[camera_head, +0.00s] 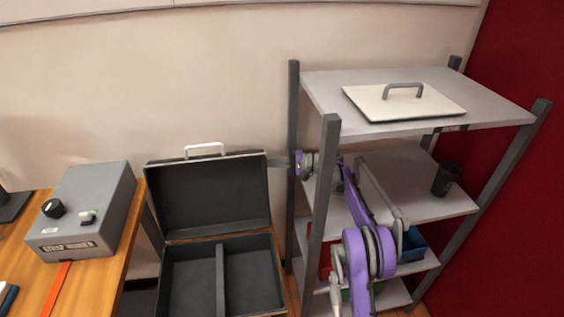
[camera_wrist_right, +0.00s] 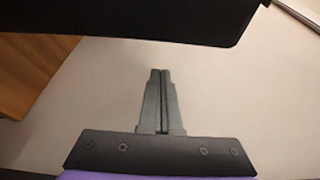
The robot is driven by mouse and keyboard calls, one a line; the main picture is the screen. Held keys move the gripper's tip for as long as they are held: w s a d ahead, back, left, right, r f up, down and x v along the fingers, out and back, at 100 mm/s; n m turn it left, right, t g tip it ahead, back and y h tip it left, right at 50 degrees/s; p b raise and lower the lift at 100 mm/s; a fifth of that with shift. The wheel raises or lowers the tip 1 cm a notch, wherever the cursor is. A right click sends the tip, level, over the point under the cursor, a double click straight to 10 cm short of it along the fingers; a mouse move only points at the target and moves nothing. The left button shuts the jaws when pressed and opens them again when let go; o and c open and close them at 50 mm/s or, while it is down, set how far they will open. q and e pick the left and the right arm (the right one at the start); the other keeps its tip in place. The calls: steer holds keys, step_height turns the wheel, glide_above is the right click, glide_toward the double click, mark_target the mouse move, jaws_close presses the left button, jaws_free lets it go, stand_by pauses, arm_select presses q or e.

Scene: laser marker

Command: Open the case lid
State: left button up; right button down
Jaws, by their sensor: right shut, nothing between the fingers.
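The black case (camera_head: 262,292) stands open at the lower middle of the head view. Its lid (camera_head: 208,195) stands raised at the back, with a white handle (camera_head: 204,149) on its top edge. The case's inside is split by a divider and looks empty. My right gripper (camera_head: 276,161) is at the upper right edge of the lid. Whether it touches the lid is unclear. In the right wrist view my right gripper (camera_wrist_right: 160,72) is shut with nothing between its fingers, and a dark edge, apparently the lid, crosses above. My left gripper is not in view.
A white panel with a handle (camera_head: 405,102) lies on top. A grey machine box (camera_head: 88,205) sits on the wooden table (camera_head: 98,280) at left.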

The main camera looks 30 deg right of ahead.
steer(key=shift+s+a+r, duration=0.1)
steer(key=shift+s+r, duration=0.2)
steer(key=shift+s, duration=0.6)
steer(key=shift+s+a+r, duration=0.1)
steer(key=shift+s+r, duration=0.15)
steer(key=shift+s, duration=0.65)
steer(key=s, duration=0.1)
steer(key=s+a+r+n, duration=0.1)
steer(key=s, duration=0.1)
steer(key=s+r+n, duration=0.1)
steer(key=shift+s+a+t+y, duration=0.15)
steer(key=shift+s+t+y, duration=0.05)
steer(key=shift+t+y, duration=0.1)
steer(key=shift+b, duration=0.3)
steer(key=v, duration=1)
steer(key=shift+s+d, duration=0.25)
steer(key=shift+d, duration=0.1)
